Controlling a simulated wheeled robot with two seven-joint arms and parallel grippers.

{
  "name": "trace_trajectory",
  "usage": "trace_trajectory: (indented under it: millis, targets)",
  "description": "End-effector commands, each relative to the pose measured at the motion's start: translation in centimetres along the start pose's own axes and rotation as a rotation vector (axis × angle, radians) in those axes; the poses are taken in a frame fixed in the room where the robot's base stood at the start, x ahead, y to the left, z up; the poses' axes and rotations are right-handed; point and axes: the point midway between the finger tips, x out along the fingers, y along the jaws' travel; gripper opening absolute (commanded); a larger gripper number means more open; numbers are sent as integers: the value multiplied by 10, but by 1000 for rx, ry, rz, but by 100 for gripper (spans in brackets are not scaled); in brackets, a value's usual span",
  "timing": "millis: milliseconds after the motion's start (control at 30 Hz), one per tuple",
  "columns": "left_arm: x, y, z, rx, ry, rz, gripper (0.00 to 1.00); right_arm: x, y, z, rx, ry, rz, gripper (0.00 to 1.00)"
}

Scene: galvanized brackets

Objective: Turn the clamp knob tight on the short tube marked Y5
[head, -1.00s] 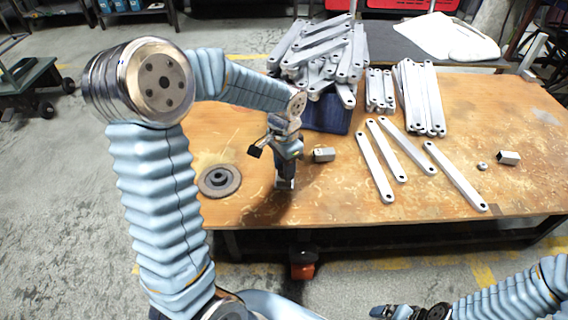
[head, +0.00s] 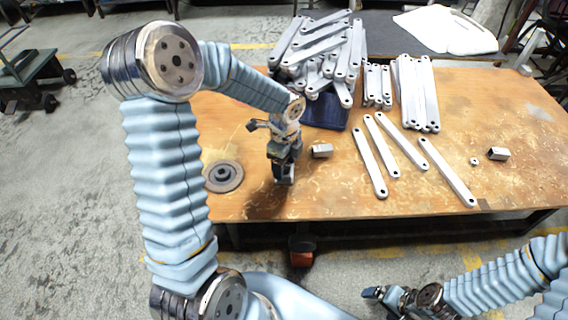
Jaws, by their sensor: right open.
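Two short metal tubes lie on the wooden table: one (head: 322,150) just right of my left gripper, the other (head: 498,153) near the right end. A small round nut-like piece (head: 474,161) lies left of the far tube. No Y5 mark is readable and I cannot make out a clamp knob. My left gripper (head: 284,180) points down at the tabletop, apart from the nearer tube; its fingers are too small and dark to tell open from shut. My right gripper (head: 372,293) is open in front of the table, low in the view, and appears empty.
A dark round disc (head: 223,176) lies left of my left gripper. Several flat brackets (head: 448,172) lie loose or stacked on the table (head: 330,200); a large pile (head: 322,55) sits on a dark blue bin (head: 325,113) behind. The table's front middle is clear.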

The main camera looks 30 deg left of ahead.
Motion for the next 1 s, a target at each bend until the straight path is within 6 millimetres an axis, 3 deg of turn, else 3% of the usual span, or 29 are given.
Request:
trace_trajectory:
  millis: [467, 567, 1000]
  targets:
    - [1, 0, 0, -18, 0, 0, 60, 2, 1, 0, 0, 0, 0, 93]
    - [3, 0, 0, -121, 0, -2, 60, 8, 3, 0, 0, 0, 0, 93]
    - [2, 0, 0, -863, 1, -1, 60, 34, 13, 0, 0, 0, 0, 93]
